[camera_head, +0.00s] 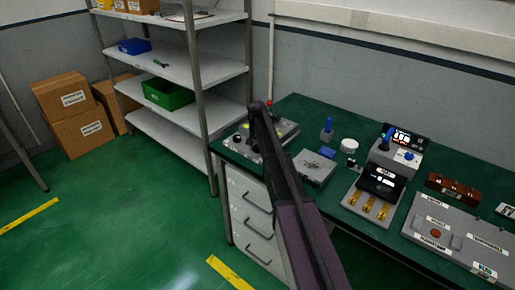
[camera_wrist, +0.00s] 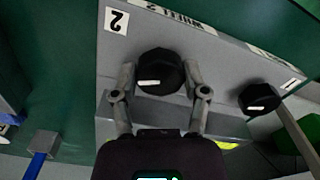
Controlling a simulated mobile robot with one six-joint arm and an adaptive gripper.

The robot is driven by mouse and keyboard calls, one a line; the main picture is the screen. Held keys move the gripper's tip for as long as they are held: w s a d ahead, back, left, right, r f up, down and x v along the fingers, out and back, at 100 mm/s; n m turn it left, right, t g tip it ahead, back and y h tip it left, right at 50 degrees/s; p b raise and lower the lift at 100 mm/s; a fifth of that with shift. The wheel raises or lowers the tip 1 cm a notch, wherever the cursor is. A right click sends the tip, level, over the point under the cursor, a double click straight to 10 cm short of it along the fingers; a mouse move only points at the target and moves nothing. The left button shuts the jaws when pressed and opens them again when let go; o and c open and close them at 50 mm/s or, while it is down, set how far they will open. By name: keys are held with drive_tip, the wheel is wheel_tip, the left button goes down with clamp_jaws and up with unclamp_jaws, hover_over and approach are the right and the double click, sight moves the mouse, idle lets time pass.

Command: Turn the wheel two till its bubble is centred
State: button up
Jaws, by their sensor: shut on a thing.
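Wheel two (camera_wrist: 160,70) is a black faceted knob with a white mark, on a grey panel (camera_wrist: 225,62) beside a "2" label and a "WHEEL 2" strip. My gripper (camera_wrist: 158,78) has one finger on each side of this knob and is shut on it. A second black knob (camera_wrist: 258,98) with a white mark sits to the right by a "1" label. A yellow-green patch (camera_wrist: 228,145) shows below my gripper, mostly hidden. In the head view my arm covers much of the grey device (camera_head: 240,143). I cannot make out wheel two's bubble.
The green bench (camera_head: 297,107) also holds a grey box (camera_head: 314,168), a white round lid (camera_head: 349,145), a black unit with brass parts (camera_head: 380,184) and a large grey panel (camera_head: 455,243). Metal shelves (camera_head: 190,69) stand to the left.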

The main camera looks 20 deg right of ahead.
drive_tip(key=m, duration=0.6)
drive_tip(key=shift+m, duration=0.3)
idle(0.4)
drive_tip(key=o, duration=1.1)
drive_tip(key=shift+o, duration=0.2)
drive_tip(key=shift+n, duration=0.4)
